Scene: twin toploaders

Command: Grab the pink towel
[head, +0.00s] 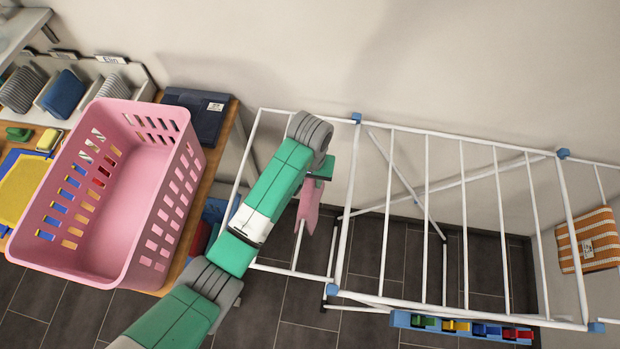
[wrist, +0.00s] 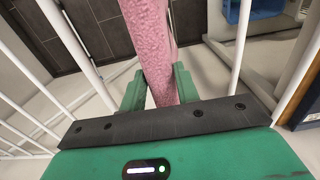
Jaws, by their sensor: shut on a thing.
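The pink towel (head: 309,205) hangs below my gripper (head: 318,168) in the head view, at the left part of the white drying rack. In the wrist view the towel (wrist: 155,45) runs up between the two green fingers of my gripper (wrist: 157,85). The gripper is shut on it. Part of the towel is hidden behind the arm and fingers. I cannot tell whether the towel touches the rack bars.
The white drying rack (head: 462,200) spans the middle and right, its bars close around the gripper. A pink basket (head: 132,200) stands on the table at left. An orange striped cloth (head: 587,240) hangs at far right.

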